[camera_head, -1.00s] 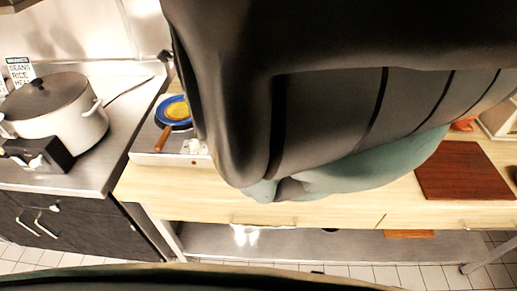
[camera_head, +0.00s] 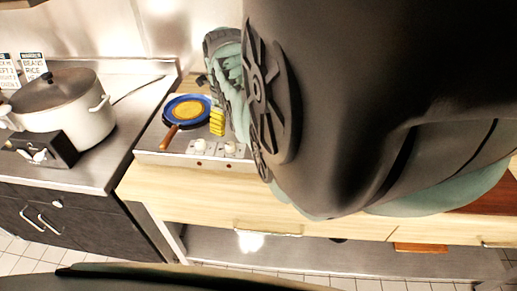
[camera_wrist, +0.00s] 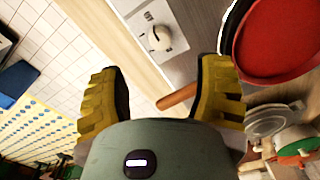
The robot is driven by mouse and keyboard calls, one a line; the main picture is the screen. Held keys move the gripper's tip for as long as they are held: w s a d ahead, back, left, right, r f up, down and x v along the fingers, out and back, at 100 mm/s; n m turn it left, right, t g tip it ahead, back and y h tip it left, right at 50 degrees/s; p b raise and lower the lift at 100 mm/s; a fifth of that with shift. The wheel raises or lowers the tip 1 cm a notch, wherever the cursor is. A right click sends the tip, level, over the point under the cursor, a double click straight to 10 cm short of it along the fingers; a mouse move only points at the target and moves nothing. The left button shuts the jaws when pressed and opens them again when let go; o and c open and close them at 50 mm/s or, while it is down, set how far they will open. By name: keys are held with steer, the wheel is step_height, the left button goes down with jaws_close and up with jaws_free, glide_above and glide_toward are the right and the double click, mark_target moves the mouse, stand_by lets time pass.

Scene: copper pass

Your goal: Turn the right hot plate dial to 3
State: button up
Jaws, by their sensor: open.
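The hot plate (camera_head: 155,152) is on the wooden counter in the head view. Two pale dials are on its front, the left dial (camera_head: 196,147) and the right dial (camera_head: 232,149). My gripper (camera_head: 217,122) is above the hot plate, behind the dials, with one yellow finger visible there. In the wrist view my gripper (camera_wrist: 163,72) is open and empty. A white dial (camera_wrist: 158,38) lies beyond the gap between its fingers, apart from them. I cannot tell which dial this is, nor read its setting.
A blue pan (camera_head: 177,108) with yellow food and a wooden handle is on the hot plate's left. A red pan (camera_wrist: 280,42) with a wooden handle (camera_wrist: 178,97) is close to my gripper. A large pot (camera_head: 75,105) stands left. My arm hides much of the right counter.

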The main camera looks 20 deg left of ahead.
mark_target(230, 144)
step_height(230, 144, down, 2)
steer(key=shift+f, duration=0.85)
step_height(230, 144, down, 6)
steer(key=b, duration=0.5)
steer(key=shift+r, duration=0.2)
steer(key=shift+c, duration=0.3)
jaws_close()
